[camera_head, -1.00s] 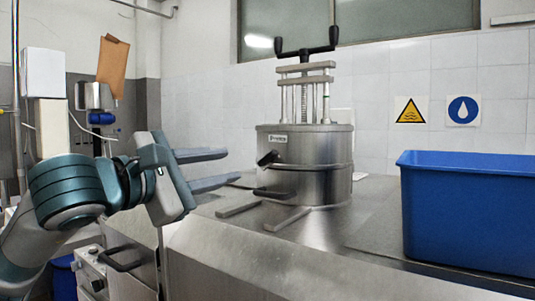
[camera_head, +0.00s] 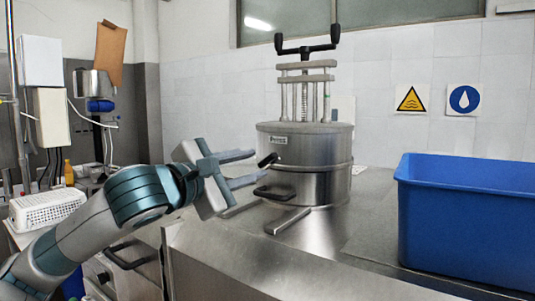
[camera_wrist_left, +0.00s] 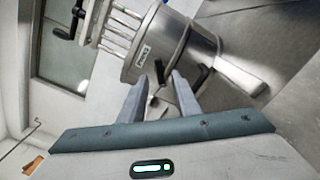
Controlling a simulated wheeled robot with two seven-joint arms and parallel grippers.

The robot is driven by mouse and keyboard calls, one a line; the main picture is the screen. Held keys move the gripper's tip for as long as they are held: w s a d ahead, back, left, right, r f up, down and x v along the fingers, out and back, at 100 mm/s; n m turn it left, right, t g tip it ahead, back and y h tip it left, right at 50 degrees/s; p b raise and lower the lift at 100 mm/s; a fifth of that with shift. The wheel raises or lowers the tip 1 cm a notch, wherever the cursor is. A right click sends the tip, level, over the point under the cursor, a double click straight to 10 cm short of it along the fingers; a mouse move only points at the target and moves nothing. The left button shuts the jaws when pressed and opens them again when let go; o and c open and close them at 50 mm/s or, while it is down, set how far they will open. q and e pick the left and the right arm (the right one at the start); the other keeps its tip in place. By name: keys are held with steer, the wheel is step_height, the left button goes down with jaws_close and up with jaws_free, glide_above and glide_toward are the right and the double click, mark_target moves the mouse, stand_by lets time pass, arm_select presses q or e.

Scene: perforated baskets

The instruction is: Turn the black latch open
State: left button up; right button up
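The black latch (camera_head: 267,159) sits on the front left side of the steel press pot (camera_head: 318,165), pointing up to the right. My left gripper (camera_head: 257,167) is open, with its two fingers apart and their tips close to the latch. In the left wrist view the latch (camera_wrist_left: 160,71) shows just beyond and between the fingertips (camera_wrist_left: 159,82); I cannot tell whether they touch it. Below the latch, a black handle (camera_head: 274,193) sticks out of the pot. My right gripper is not in view.
The pot stands on a steel counter (camera_head: 250,255) with flat metal feet reaching out. A blue bin (camera_head: 468,215) stands on the right. A white perforated basket (camera_head: 45,209) is at the far left. A black-ended crank (camera_head: 307,47) tops the press.

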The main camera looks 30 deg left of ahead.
mark_target(265, 161)
arm_select(q)
steer(key=w, duration=0.1)
steer(key=w+p, duration=0.1)
steer(key=w, duration=0.1)
steer(key=w+p, duration=0.1)
steer(key=w, duration=0.1)
steer(key=shift+w+d+r, duration=0.15)
steer(key=shift+d, duration=0.2)
steer(key=shift+w+d, duration=0.1)
steer(key=shift+w, duration=0.55)
jaws_close()
